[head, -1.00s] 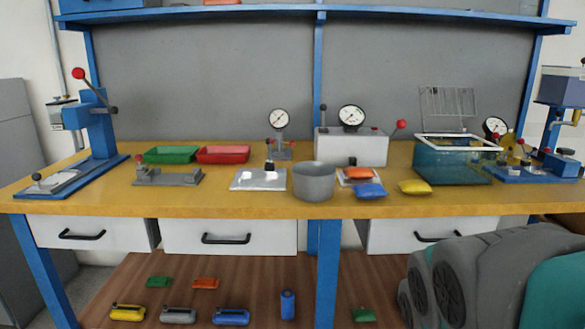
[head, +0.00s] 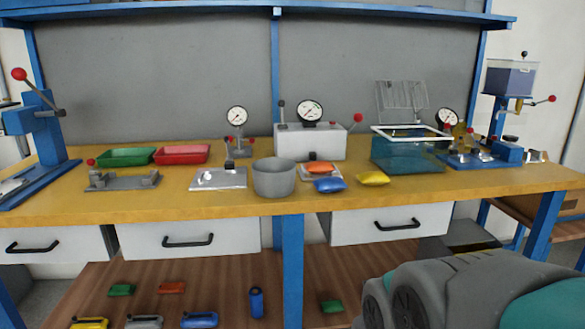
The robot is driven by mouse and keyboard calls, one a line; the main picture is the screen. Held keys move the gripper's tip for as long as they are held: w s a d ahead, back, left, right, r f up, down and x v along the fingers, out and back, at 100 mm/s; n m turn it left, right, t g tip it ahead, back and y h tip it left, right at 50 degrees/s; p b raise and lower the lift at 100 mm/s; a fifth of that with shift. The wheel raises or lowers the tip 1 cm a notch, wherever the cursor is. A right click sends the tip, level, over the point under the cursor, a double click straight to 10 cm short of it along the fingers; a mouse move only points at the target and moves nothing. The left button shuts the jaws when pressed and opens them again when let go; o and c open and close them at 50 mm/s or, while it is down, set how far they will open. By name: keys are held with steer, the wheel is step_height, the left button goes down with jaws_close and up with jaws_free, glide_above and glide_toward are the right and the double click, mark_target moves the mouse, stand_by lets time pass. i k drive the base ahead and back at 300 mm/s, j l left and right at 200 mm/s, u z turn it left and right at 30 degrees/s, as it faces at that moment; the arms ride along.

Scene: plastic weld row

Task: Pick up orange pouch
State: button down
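The orange pouch (head: 318,168) lies on the yellow workbench (head: 520,183), on a small light plate behind a blue pouch (head: 330,185). A yellow pouch (head: 373,178) lies to the right of the blue one. A grey pot (head: 274,178) stands close to the left of the pouches. A grey and teal part of my arm shows at the bottom right, well in front of the bench. My gripper is not in view.
A white gauge box (head: 310,142) stands behind the orange pouch. A clear blue-green tank (head: 405,156) is to the right. Red (head: 181,154) and green trays (head: 126,157) sit at the left. Several small items lie on the lower wooden shelf (head: 230,285).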

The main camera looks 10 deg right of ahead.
mark_target(319, 166)
steer(key=i+j+z, duration=0.15)
steer(key=j, duration=0.2)
steer(key=i+j+z, duration=0.1)
steer(key=i+j, duration=0.15)
steer(key=i+j+z, duration=0.15)
steer(key=j, duration=0.35)
